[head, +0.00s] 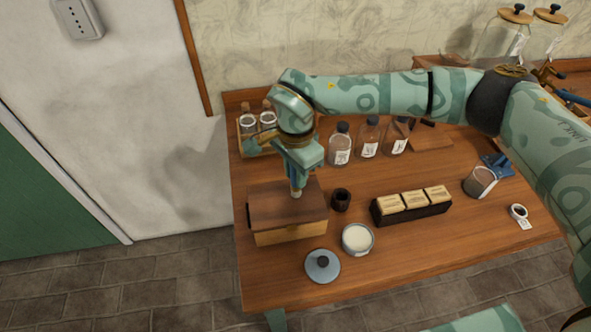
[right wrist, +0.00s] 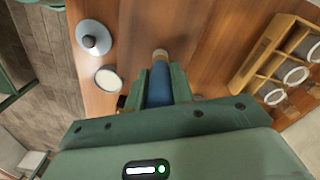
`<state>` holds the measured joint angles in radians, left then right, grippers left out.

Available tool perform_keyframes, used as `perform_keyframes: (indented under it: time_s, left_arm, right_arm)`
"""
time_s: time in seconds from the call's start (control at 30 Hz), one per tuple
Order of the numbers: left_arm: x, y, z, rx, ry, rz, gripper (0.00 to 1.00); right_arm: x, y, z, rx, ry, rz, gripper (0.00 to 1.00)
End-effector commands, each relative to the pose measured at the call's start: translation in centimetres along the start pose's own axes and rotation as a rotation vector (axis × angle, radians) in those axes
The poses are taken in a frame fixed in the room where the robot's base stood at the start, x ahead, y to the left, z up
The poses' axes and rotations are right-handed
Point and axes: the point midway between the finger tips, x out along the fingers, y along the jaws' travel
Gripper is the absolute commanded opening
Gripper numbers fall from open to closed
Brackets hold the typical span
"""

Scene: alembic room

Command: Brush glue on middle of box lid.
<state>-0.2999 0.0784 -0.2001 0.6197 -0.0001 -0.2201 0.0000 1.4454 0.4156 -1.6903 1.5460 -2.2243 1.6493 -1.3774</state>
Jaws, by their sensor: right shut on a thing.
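The wooden box (head: 290,234) stands at the left front of the table with its dark brown lid (head: 265,207) closed on top. My right gripper (head: 303,168) is above the lid's right part, shut on a brush that points down. The brush's blue handle (right wrist: 158,88) shows between the fingers in the right wrist view, with its pale tip (right wrist: 160,54) beyond. The tip looks very near the lid; I cannot tell whether it touches. An open jar of white stuff (head: 358,239) stands right of the box. My left gripper is out of view.
A grey knobbed lid (head: 322,267) lies in front of the box. A small dark cup (head: 341,199) stands close to its right. A black tray (head: 412,210) of cream blocks is farther right. Bottles (head: 369,137) and a wooden jar rack (head: 246,144) stand behind.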

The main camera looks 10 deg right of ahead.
Motion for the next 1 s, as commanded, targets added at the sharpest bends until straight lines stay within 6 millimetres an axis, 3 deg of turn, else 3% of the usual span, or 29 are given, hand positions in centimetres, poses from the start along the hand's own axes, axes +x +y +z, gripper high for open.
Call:
perform_keyframes:
  time_s: [0.47,1.0]
  left_arm:
    - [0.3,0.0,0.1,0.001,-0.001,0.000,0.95]
    - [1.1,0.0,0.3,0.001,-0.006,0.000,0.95]
  right_arm:
    - [0.6,-0.1,0.1,-0.001,0.000,0.000,0.01]
    - [0.5,-1.8,3.4,-0.002,0.000,-0.001,0.01]
